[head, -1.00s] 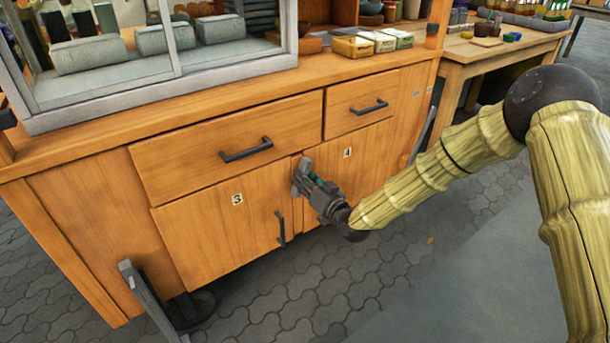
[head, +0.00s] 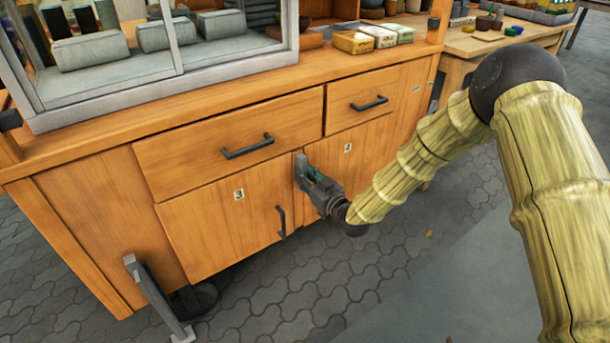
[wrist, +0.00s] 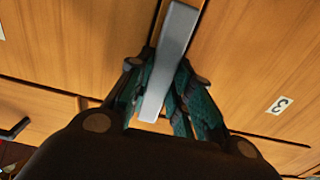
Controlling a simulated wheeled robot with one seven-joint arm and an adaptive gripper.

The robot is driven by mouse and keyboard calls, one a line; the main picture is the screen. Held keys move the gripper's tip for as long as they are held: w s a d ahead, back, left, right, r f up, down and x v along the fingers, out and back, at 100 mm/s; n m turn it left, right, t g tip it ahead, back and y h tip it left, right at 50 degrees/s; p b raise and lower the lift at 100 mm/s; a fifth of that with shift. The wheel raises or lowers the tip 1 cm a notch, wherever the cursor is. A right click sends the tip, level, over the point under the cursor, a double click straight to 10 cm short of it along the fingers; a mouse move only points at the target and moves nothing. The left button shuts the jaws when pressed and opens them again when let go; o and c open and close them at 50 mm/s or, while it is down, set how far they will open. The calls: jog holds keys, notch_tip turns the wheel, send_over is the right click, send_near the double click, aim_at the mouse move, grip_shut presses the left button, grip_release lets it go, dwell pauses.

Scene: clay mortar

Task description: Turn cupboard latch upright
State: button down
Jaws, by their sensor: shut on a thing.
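The cupboard latch (wrist: 172,55) is a flat light-grey bar on the seam between door 3 (head: 215,220) and door 4 (head: 360,150). In the wrist view it runs long and slightly slanted, close to the line of the door seam. My gripper (head: 310,175) is at the latch, with its dark green fingers (wrist: 160,90) on both sides of the bar and shut on it. In the head view the gripper covers part of the latch, and its visible edge looks near upright.
Drawers with dark handles (head: 248,147) sit above the doors. Door 3 has a dark upright handle (head: 281,222) left of my gripper. A grey post (head: 155,300) stands at the front left. Paved floor (head: 290,290) lies open before the cupboard.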

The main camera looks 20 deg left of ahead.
jog(key=c, duration=1.3)
grip_release()
jog(key=shift+d, duration=0.1)
jog(key=v, duration=1.2)
jog(key=shift+f, duration=0.1)
